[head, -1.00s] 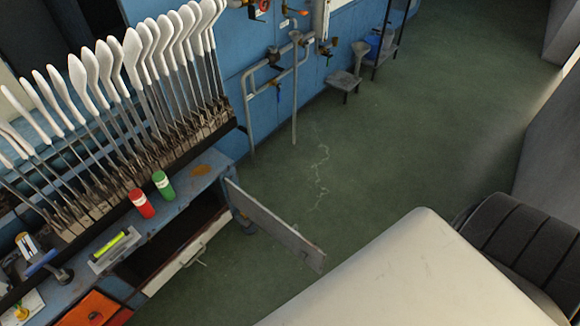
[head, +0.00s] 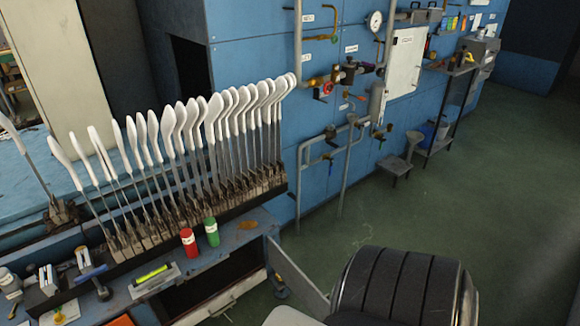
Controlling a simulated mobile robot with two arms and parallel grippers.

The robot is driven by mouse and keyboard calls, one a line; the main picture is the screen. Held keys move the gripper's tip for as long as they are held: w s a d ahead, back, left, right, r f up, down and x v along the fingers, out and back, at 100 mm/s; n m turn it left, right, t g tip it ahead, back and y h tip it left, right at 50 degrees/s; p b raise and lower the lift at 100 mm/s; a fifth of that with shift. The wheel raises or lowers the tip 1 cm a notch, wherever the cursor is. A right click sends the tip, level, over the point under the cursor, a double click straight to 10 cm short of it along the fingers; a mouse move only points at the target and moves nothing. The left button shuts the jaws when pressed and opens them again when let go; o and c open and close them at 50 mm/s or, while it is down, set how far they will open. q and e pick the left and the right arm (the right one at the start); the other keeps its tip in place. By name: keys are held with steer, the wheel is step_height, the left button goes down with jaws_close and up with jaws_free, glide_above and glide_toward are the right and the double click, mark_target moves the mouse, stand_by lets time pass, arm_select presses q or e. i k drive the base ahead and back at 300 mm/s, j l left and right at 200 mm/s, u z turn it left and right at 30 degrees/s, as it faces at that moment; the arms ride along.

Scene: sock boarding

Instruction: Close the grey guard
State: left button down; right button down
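The grey guard (head: 296,278) is a flat grey plate at the right end of the blue bench, below the row of white sock forms (head: 215,120). It stands swung out from the bench end, angled toward the lower right. Its far end is hidden behind a black ribbed part, likely of my own arm. Neither of my grippers is in view.
A red cylinder (head: 188,242) and a green cylinder (head: 211,231) stand on the bench edge near the guard. Grey pipes (head: 346,165) run along the blue wall behind. A small stool (head: 395,166) stands by the wall. The green floor (head: 500,220) at right is clear.

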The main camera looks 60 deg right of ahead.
mark_target(319, 306)
steer(key=k+l, duration=0.1)
steer(key=l, duration=0.3)
steer(key=k+l+u, duration=0.1)
steer(key=l, duration=0.3)
steer(key=k+l, duration=0.15)
steer(key=l, duration=0.25)
steer(key=k+l+u, duration=0.1)
steer(key=l, duration=0.25)
steer(key=k+l, duration=0.15)
steer(key=l, duration=0.25)
steer(key=k+l+u, duration=0.1)
steer(key=l, duration=0.3)
steer(key=k+l, duration=0.15)
steer(key=l, duration=0.15)
steer(key=k+l, duration=0.1)
steer(key=l, duration=0.25)
steer(key=k+l, duration=0.15)
steer(key=l, duration=0.15)
steer(key=k+l, duration=0.1)
steer(key=l, duration=0.2)
